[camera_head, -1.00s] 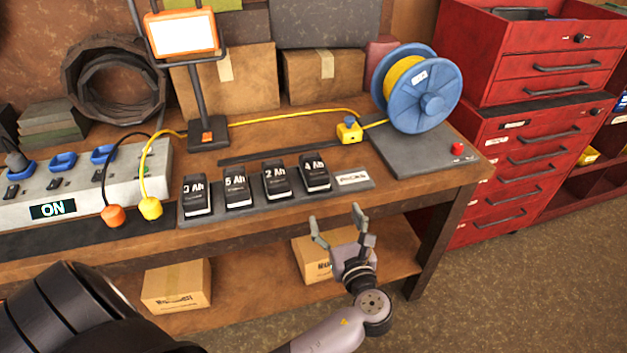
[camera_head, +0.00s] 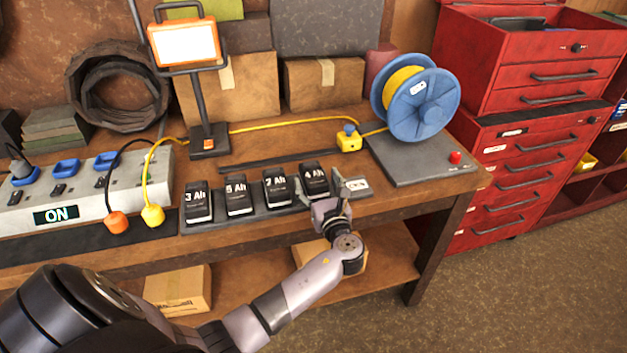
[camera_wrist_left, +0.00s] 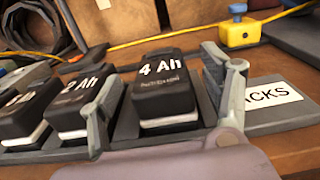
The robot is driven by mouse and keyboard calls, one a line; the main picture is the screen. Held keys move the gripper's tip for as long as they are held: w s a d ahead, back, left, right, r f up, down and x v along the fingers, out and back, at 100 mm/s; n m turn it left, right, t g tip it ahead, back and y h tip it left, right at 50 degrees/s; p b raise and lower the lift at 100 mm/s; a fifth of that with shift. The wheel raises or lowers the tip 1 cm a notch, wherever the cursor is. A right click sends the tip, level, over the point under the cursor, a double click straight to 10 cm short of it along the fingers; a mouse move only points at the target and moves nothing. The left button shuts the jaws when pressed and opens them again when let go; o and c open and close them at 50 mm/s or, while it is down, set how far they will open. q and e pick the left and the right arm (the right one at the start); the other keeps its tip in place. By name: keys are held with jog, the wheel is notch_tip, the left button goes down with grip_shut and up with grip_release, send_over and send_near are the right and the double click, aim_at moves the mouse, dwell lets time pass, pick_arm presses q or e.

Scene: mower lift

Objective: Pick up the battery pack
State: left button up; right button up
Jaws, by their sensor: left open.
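Several black battery packs stand in a row on a dark tray (camera_head: 262,222) on the workbench. They are marked 3 Ah (camera_head: 198,203), 5 Ah (camera_head: 237,197), 2 Ah (camera_head: 277,188) and 4 Ah (camera_head: 316,176). My left gripper (camera_head: 321,183) is open at the front of the 4 Ah pack, at the right end of the row. In the left wrist view, the 4 Ah pack (camera_wrist_left: 162,92) shows between the two spread fingers of the gripper (camera_wrist_left: 164,72), with a gap visible on its right. The left finger partly covers the 2 Ah pack (camera_wrist_left: 80,100). My right gripper is out of view.
A label plate (camera_wrist_left: 268,95) lies right of the 4 Ah pack, close to the right finger. A cable reel (camera_head: 424,104) stands on a grey base behind right. A power strip (camera_head: 60,200) reading ON and a lamp (camera_head: 186,42) are left. A red tool cabinet (camera_head: 510,190) stands right.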

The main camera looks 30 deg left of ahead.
aim_at(314, 172)
pick_arm(q)
jog(key=x, duration=0.3)
jog(key=shift+w+a+f, duration=0.2)
jog(key=shift+w+a, duration=0.05)
jog(key=shift+c, duration=0.6)
jog(key=c, duration=1.5)
jog(key=shift+r, duration=0.1)
jog(key=shift+c, duration=0.3)
jog(key=shift+r, duration=0.1)
